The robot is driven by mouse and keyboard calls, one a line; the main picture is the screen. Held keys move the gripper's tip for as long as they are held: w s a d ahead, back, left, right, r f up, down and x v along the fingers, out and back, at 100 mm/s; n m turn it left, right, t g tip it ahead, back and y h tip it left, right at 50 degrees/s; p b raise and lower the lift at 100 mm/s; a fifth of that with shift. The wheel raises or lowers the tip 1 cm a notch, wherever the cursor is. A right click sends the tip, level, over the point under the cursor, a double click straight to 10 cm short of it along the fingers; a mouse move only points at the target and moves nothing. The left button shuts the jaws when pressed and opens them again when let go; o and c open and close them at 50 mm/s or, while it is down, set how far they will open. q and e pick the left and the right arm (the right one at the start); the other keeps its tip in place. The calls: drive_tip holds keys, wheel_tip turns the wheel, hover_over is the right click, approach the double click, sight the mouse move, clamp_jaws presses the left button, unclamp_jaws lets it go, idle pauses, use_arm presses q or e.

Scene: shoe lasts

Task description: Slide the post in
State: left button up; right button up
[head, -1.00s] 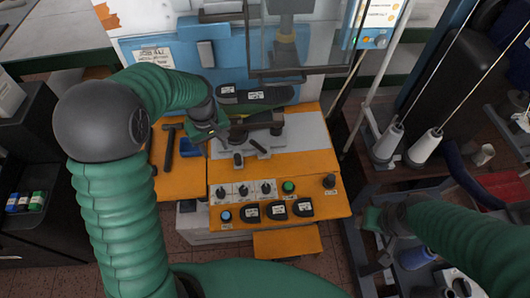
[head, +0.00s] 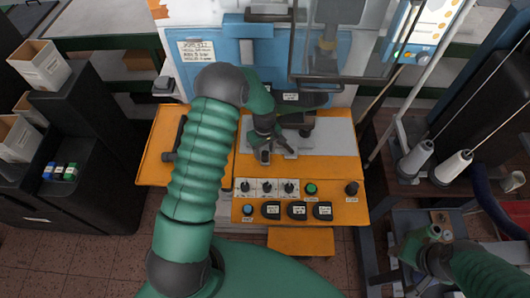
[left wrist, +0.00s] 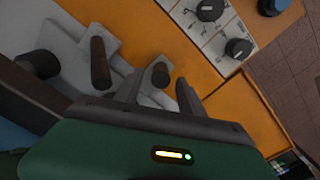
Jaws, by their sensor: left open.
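My left gripper (head: 272,148) points down over the grey plate (head: 340,137) of the orange bench. In the left wrist view its two fingers (left wrist: 158,90) are apart. A short dark post (left wrist: 160,74) on a light grey block shows between and just beyond the fingertips; I cannot tell whether they touch it. A longer dark post (left wrist: 100,62) stands to its left by another grey piece. A thicker dark round part (left wrist: 40,64) is farther left. In the head view the gripper partly hides these parts. My right gripper (head: 425,242) is at the lower right, away from the bench; its fingers are unclear.
Knobs (head: 268,187), a green button (head: 311,188) and black labelled pads (head: 298,210) line the bench front. A hammer (head: 172,150) lies at the left. A clear guard (head: 345,45) hangs above the back. Thread cones (head: 417,158) stand at the right.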

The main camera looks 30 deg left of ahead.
use_arm(q)
wheel_tip(320, 180, down, 2)
drive_tip(key=shift+a+f, duration=0.1)
drive_tip(key=shift+f, duration=0.25)
drive_tip(key=shift+d+r, duration=0.1)
drive_tip(key=shift+d, duration=0.2)
drive_tip(key=c, duration=0.3)
drive_tip(key=shift+a, duration=0.1)
clamp_jaws()
drive_tip(key=shift+a+r, duration=0.1)
idle(0.4)
